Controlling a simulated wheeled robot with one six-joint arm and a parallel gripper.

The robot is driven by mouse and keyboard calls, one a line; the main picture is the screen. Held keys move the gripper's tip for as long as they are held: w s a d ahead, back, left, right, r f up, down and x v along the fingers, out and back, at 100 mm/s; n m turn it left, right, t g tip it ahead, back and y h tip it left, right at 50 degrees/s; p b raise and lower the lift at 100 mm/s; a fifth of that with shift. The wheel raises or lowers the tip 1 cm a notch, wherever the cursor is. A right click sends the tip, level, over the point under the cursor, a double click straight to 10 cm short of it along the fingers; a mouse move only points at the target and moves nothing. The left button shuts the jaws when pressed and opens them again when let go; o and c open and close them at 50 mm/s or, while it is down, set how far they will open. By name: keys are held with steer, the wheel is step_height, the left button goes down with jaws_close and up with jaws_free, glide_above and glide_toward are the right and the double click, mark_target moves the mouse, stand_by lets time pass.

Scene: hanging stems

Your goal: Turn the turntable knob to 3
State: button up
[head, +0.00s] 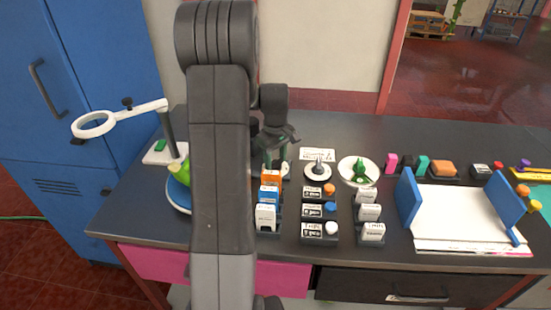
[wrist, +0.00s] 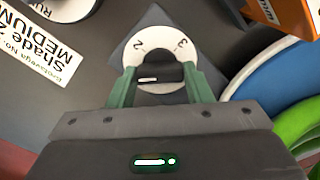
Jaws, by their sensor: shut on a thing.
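The knob (wrist: 160,74) is a black bar on a white dial ring (wrist: 160,42), set on a dark square base, in the wrist view. The numerals 2 and 3 show on the ring's upper left and upper right. A white pointer mark sits at the knob's left end, below the 2 and away from the 3. My gripper (wrist: 162,84) has its green fingers on both sides of the knob, shut on it. In the head view my gripper (head: 277,162) reaches down over the back of the bench, and the knob is mostly hidden there.
A blue dish (head: 178,194) with a green thing stands left, partly behind my arm. Small boxes (head: 265,217) stand in front of my gripper. A white disc (head: 318,171) and a plate with a green figure (head: 359,171) are to the right. A ring-ended stand (head: 95,124) is at left.

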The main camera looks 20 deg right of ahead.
steer(key=m, duration=1.5)
steer(key=shift+m, duration=0.3)
steer(key=m, duration=0.6)
steer(key=shift+r, duration=0.1)
steer(key=m, duration=0.5)
steer(key=shift+m, duration=0.4)
steer(key=o, duration=1)
